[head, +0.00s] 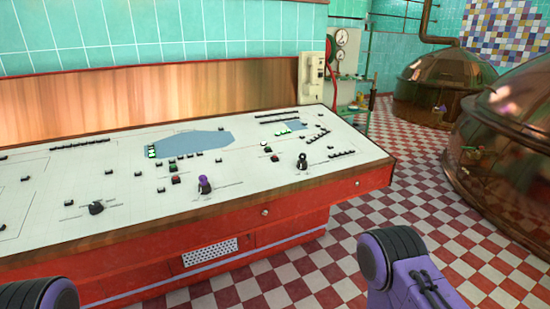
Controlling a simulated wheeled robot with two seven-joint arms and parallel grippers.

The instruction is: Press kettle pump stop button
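A red control desk (130,268) has a sloping white panel (130,212) with many small buttons. A red button (175,180) sits below a green one (172,168) near the panel's middle. Another red button (267,149) sits below a green one (263,143) farther right. Labels are too small to read, so I cannot tell which one is the kettle pump stop button. Neither of my grippers is in view. Only purple and black parts of my arms show at the bottom edge, apart from the desk.
A purple-topped knob (205,183) and black knobs (302,161) (96,208) stand up from the panel. A telephone-like wall box (313,78) is behind the desk's right end. Copper kettles (440,80) (510,140) stand at the right. The checkered floor (385,205) between is clear.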

